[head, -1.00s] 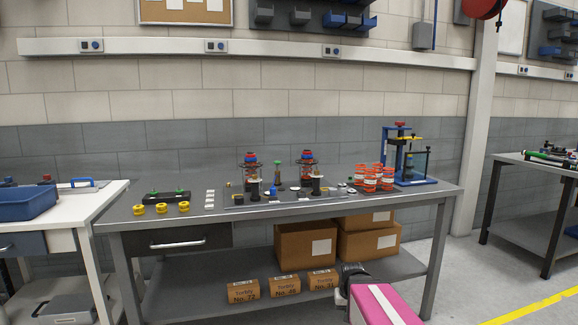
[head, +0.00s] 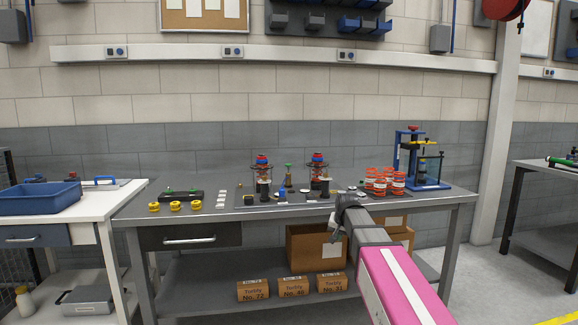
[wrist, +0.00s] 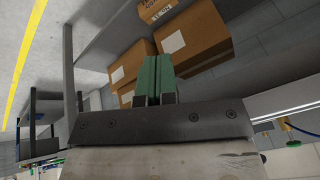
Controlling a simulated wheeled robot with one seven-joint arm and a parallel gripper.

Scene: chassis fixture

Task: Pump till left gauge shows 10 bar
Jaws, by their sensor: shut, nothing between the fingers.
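My gripper shows in the wrist view (wrist: 154,78) with its two green fingers together, shut and empty. In the head view my arm reaches in from the lower right, and its dark wrist is at the bench's front edge, right of centre. A blue press-like frame (head: 423,160) with a red top and a yellow bar stands upright at the bench's right end, apart from my gripper. Two red-and-blue-topped assemblies (head: 262,170) (head: 318,168) stand mid-bench. No gauge dial or pressure reading can be made out, and I cannot tell which part is the pump.
The grey bench (head: 150,212) also holds orange-and-white cans (head: 380,183), yellow rings (head: 175,206) and a black block (head: 168,196). Cardboard boxes (head: 310,245) sit on its lower shelf. A blue bin (head: 40,198) stands on the left table. The floor at right is clear.

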